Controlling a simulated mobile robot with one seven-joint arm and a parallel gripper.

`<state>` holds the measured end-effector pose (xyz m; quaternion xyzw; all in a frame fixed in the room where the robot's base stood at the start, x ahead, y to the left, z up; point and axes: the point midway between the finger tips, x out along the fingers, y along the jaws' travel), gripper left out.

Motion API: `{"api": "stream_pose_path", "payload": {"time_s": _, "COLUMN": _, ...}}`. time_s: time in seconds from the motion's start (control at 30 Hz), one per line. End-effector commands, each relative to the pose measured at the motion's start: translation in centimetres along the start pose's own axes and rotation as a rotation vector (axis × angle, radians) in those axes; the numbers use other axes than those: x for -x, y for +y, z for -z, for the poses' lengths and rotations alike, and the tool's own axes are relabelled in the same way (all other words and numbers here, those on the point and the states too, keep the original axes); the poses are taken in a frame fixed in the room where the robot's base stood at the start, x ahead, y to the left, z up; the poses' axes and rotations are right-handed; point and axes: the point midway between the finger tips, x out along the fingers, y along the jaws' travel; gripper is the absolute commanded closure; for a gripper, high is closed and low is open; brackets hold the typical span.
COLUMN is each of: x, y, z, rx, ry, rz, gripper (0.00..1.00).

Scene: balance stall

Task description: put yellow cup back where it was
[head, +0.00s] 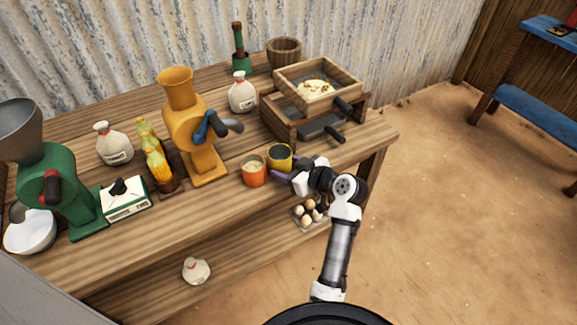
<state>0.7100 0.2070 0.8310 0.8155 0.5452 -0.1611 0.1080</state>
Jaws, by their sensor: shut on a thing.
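The yellow cup (279,158) stands upright at the front edge of the wooden table, right beside an orange cup (254,171). The yellow cup's inside looks dark. My gripper (284,175) reaches in from the right at the table's front edge and is shut on the yellow cup, low on its near side. The fingers are partly hidden, and I cannot tell whether the cup's base touches the table.
The yellow grinder (180,125) stands left of the cups. The wooden sieve boxes (318,92) with handles are behind them to the right. Eggs in a tray (309,213) sit lower, under my arm. Small white sacks (242,92) stand on the table.

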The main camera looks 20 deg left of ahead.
Motion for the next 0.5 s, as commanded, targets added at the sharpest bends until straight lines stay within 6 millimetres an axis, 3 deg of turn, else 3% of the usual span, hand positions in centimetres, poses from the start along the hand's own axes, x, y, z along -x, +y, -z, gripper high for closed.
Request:
{"api": "stream_pose_path", "payload": {"time_s": 0.4, "x": -0.3, "y": 0.02, "z": -0.73, "rx": 0.0, "ry": 0.001, "rz": -0.001, "gripper": 0.68}}
{"api": "stream_pose_path", "payload": {"time_s": 0.43, "x": -0.25, "y": 0.02, "z": -0.62, "rx": 0.0, "ry": 0.0, "rz": -0.001, "gripper": 0.4}}
{"api": "stream_pose_path", "payload": {"time_s": 0.5, "x": -0.23, "y": 0.02, "z": -0.56, "rx": 0.0, "ry": 0.0, "rz": -0.001, "gripper": 0.31}}
